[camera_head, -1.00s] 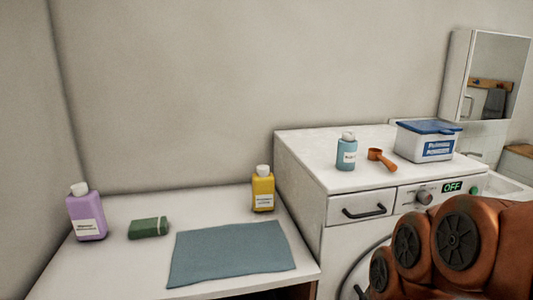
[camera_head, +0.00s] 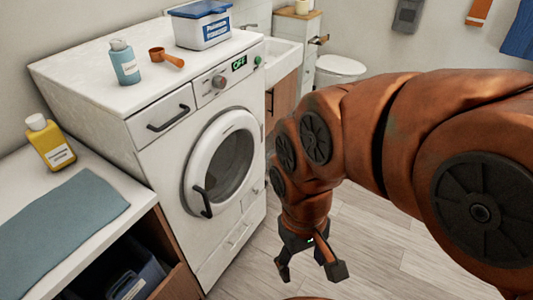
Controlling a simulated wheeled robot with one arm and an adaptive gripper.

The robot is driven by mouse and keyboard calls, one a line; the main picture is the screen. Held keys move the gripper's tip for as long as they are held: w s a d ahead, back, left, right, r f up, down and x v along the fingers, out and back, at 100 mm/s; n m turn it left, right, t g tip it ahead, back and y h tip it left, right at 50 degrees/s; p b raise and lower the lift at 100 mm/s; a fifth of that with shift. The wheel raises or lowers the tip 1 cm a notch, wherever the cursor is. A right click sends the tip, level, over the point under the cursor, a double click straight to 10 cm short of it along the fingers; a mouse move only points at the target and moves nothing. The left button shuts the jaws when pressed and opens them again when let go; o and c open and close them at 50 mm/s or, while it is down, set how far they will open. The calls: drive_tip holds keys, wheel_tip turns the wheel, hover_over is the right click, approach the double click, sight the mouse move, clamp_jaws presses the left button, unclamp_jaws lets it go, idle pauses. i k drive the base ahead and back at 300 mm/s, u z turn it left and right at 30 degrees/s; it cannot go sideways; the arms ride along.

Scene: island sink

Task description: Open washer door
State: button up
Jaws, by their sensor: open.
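The white washer (camera_head: 160,155) stands left of centre with its front facing right. Its round door (camera_head: 246,130) looks closed, with dark glass in a white ring. A black curved door handle (camera_head: 203,202) sits at the door's lower left edge. The washer's display reads OFF. My gripper (camera_head: 310,275) points down over the floor, right of and in front of the washer. Its two dark fingers are spread, nothing is between them, and it is apart from the handle.
A blue bottle (camera_head: 125,66), an orange scoop (camera_head: 165,58) and a blue-lidded box (camera_head: 203,30) stand on the washer. Wooden floor (camera_head: 385,250) is free in front.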

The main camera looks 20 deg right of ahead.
sight(197, 198)
drive_tip(key=u, duration=1.2)
drive_tip(key=k, duration=0.5)
drive_tip(key=u, duration=0.55)
